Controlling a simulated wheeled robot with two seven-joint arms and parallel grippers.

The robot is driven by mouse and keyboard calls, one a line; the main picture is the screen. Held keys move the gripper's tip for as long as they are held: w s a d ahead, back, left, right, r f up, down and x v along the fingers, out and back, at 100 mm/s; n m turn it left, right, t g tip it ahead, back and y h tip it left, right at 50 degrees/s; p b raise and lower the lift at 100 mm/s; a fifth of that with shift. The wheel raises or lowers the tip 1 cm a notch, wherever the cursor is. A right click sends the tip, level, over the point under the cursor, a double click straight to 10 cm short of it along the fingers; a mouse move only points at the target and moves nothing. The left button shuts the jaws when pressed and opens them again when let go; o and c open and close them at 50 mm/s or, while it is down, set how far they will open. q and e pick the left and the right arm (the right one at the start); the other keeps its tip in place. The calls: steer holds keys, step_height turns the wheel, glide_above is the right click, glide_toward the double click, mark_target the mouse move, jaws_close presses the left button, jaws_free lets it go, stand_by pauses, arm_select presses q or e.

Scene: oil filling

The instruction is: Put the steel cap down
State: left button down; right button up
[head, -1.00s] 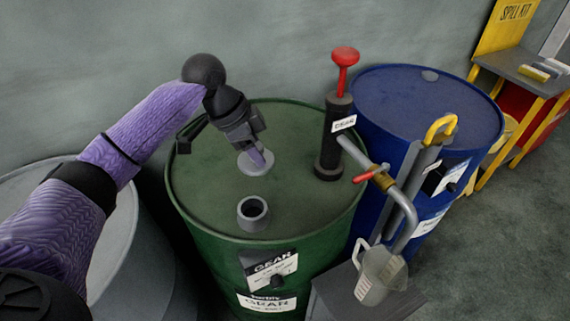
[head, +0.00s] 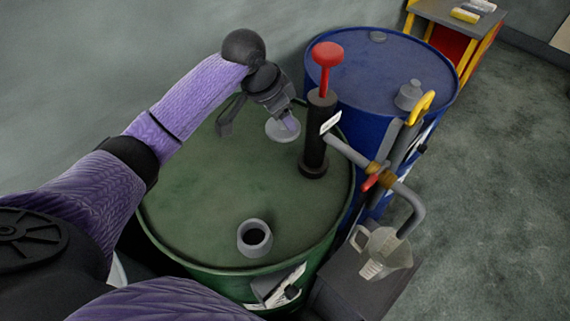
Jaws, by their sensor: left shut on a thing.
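My left gripper (head: 290,124) is shut on the steel cap (head: 281,131), a pale grey disc with a raised grip. The cap is over the far right part of the green drum's top (head: 205,185), left of the black pump. I cannot tell whether it touches the drum top or hangs just above. The drum's open grey filler neck (head: 254,239) stands near the front edge. My right gripper is not in view.
A black pump (head: 316,140) with a red knob stands on the green drum, close to the cap. Its pipe reaches right over a clear jug (head: 383,254) on a dark stand. A blue drum (head: 385,75) is behind. The green top's left is clear.

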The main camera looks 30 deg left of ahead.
arm_select(q)
step_height(320, 180, down, 15)
steer(key=b, duration=0.4)
steer(key=shift+f, duration=0.1)
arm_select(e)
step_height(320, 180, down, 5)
arm_select(q)
steer(key=shift+c, duration=1.2)
jaws_free()
steer(key=p+v, duration=0.4)
steer(key=v, duration=0.8)
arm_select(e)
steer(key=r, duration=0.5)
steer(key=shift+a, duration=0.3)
